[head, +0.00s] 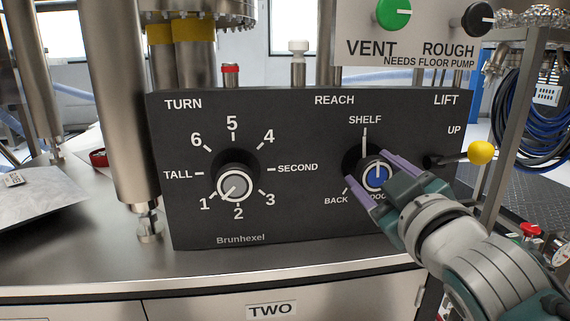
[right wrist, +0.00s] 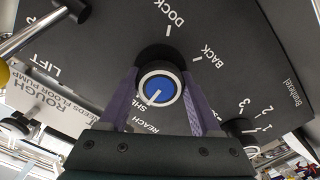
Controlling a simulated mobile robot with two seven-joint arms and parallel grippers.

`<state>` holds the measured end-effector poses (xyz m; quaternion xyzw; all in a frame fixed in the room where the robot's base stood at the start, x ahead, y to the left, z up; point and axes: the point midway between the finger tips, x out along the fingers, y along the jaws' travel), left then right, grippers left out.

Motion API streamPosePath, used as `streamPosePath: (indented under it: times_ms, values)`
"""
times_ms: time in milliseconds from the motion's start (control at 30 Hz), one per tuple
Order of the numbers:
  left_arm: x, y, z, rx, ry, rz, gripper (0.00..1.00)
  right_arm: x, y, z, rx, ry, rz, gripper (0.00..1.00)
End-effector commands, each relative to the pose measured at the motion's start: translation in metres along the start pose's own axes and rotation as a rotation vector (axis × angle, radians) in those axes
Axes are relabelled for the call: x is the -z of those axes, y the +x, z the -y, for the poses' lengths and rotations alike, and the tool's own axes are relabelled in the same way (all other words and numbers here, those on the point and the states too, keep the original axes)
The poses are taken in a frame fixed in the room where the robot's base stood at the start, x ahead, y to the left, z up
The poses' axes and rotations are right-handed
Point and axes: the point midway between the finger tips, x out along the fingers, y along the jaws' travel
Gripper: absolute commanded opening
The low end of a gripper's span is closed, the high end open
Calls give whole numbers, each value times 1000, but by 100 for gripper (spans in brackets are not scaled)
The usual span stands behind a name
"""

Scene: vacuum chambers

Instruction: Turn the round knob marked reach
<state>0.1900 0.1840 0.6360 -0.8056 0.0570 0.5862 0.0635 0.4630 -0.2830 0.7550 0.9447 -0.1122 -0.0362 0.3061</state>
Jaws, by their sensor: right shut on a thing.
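The reach knob (head: 376,178) has a blue cap with a white ring and sits on the right half of the black panel, below the word REACH. Its white pointer line points up, toward SHELF; BACK is at lower left and DOCK is partly hidden by my gripper. My right gripper (head: 369,173) is shut on this knob, one purple finger on each side. In the right wrist view the knob (right wrist: 158,88) sits between the fingers (right wrist: 158,105), its line aimed at the SHELF side. My left gripper is not in view.
The turn knob (head: 236,186) is at the left of the panel (head: 300,220), its pointer toward 1. A lift lever with a yellow ball (head: 481,152) sticks out right of my gripper. Green vent (head: 393,13) and black rough (head: 477,19) knobs are above.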

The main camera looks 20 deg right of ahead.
Motion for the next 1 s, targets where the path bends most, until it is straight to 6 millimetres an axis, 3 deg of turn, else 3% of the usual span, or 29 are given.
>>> streamPosePath:
  times_ms: [667,700,933,1000]
  values:
    - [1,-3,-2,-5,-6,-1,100,0,0,0,0,59,0,9]
    - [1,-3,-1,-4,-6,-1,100,0,0,0,0,59,0,68]
    - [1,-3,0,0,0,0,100,0,0,0,0,58,0,93]
    - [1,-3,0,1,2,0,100,0,0,0,0,58,0,93]
